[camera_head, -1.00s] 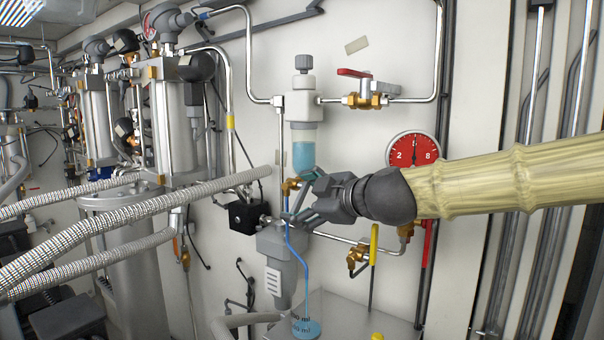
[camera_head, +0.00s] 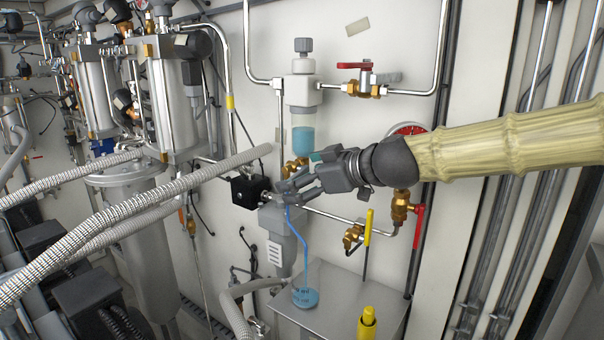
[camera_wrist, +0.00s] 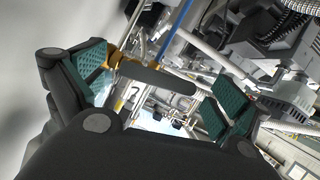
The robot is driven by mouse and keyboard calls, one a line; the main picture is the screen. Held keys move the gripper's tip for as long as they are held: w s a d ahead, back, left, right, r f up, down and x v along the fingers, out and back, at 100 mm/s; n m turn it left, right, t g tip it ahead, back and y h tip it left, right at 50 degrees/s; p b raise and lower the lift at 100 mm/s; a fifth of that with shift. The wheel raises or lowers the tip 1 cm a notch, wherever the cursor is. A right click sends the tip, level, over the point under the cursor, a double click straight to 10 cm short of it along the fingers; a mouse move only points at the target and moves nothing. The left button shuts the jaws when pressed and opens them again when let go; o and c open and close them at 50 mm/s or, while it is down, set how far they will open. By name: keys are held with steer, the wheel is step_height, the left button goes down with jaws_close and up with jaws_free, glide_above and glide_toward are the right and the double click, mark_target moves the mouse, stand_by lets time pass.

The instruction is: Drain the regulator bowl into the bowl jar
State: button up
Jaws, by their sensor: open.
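The regulator bowl (camera_head: 303,138) is a clear cylinder partly filled with blue liquid, below a white and grey regulator on the wall. A brass drain fitting (camera_head: 290,167) sits under it, partly hidden by my gripper. A blue tube (camera_head: 300,240) runs down into the clear bowl jar (camera_head: 306,291), which holds blue liquid. My gripper (camera_head: 288,190) is just below the bowl. In the wrist view, my gripper (camera_wrist: 160,90) is open, its teal pads apart, with a dark grey lever (camera_wrist: 158,78) on a brass valve (camera_wrist: 114,58) showing between them. Contact with the lever cannot be told.
A red-handled valve (camera_head: 360,80) is up right of the bowl. A yellow-handled valve (camera_head: 355,235) is lower right. Corrugated hoses (camera_head: 130,205) cross the left. The jar stands on a grey metal box (camera_head: 345,305).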

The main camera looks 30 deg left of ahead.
steer(key=shift+d+r, duration=0.1)
steer(key=shift+d, duration=0.05)
steer(key=shift+v, duration=0.75)
steer(key=shift+d, duration=0.1)
stand_by(0.3)
steer(key=v, duration=0.6)
steer(key=shift+b, duration=0.4)
steer(key=shift+s, duration=0.1)
steer(key=shift+s, duration=0.1)
stand_by(0.3)
